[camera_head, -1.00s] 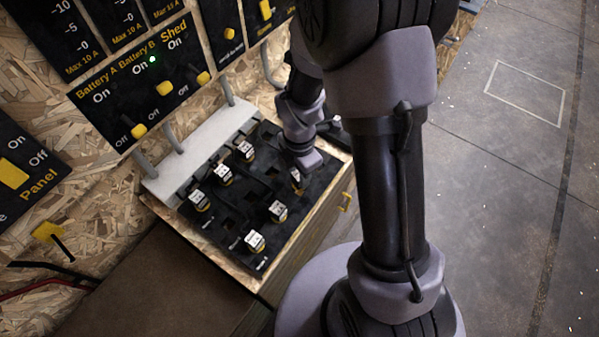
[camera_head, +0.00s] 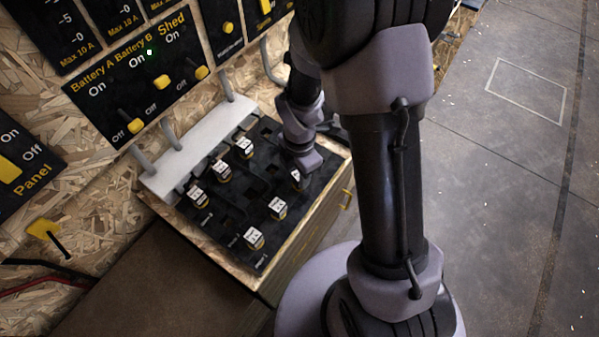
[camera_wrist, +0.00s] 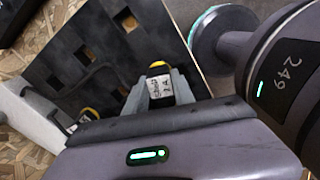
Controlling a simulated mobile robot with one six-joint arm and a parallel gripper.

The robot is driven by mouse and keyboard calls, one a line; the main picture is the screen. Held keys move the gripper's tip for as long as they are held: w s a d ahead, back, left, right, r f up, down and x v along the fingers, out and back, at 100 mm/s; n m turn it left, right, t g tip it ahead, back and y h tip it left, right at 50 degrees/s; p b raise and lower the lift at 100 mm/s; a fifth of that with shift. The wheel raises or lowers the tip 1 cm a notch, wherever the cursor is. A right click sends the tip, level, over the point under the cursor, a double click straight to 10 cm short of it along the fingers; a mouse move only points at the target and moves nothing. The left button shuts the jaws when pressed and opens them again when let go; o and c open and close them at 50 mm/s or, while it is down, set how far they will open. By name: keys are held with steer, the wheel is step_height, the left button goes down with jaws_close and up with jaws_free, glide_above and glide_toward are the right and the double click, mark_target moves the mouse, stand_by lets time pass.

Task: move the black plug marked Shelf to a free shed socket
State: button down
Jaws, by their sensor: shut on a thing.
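A plug (camera_wrist: 159,88) with a yellow-and-black top and a white label sits between my gripper's fingers (camera_wrist: 160,95) in the wrist view. The label's small writing is hard to read, so I cannot tell for sure that it says Shelf. The fingers are shut on it. In the head view the plug (camera_head: 297,181) stands at the right side of the black socket board (camera_head: 222,222), with my gripper (camera_head: 300,165) right over it. I cannot tell whether it is seated or lifted. Empty square sockets (camera_wrist: 83,55) show in the board in the wrist view.
Several other white-labelled plugs (camera_head: 277,207) stand in the board. A pale ledge with grey conduits (camera_head: 180,160) runs along its wall side. The switch panel (camera_head: 140,85) is on the chipboard wall behind.

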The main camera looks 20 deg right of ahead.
steer(key=shift+f, duration=0.45)
steer(key=shift+f, duration=0.1)
steer(key=c, duration=0.5)
jaws_free()
step_height(320, 180, up, 9)
steer(key=p, duration=0.7)
steer(key=shift+p, duration=0.4)
